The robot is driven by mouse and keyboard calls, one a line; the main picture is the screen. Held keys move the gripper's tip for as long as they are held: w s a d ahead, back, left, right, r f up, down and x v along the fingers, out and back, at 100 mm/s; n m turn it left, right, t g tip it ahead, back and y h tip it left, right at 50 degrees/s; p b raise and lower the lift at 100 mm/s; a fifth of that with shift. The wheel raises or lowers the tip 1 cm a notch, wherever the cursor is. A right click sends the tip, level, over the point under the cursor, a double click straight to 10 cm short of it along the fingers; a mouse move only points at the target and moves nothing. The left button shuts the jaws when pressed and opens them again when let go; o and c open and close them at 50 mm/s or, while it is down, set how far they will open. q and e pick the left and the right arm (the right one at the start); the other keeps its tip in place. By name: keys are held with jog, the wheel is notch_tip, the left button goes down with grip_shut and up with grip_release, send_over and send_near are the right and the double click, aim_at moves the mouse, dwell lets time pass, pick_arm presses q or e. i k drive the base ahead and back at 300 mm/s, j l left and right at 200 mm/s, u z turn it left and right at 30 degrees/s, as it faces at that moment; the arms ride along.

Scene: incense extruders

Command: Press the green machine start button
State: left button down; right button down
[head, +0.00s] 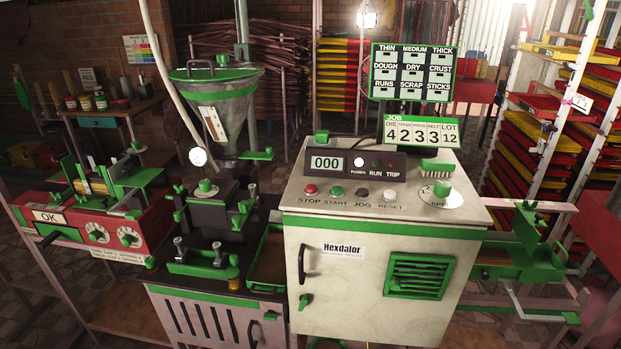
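The green start button (337,191) sits on the sloping top of the white control cabinet (345,262), above the label START. A pale reset button (389,194) is further right. Behind the row stands a dark panel (350,170) with a display reading 000 and lamps marked POWER, RUN and TRIP. The power lamp looks lit white. Neither of my grippers shows in the head view.
A speed knob (442,189) and a green brush-like piece (437,166) sit right of the buttons. The extruder with its hopper (216,90) stands left of the cabinet. A sign board (412,72) and a number board (421,131) rise behind. Space above the buttons is clear.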

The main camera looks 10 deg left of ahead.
aim_at(335, 190)
jog(key=j+z, duration=0.1)
jog(key=j, duration=1.15)
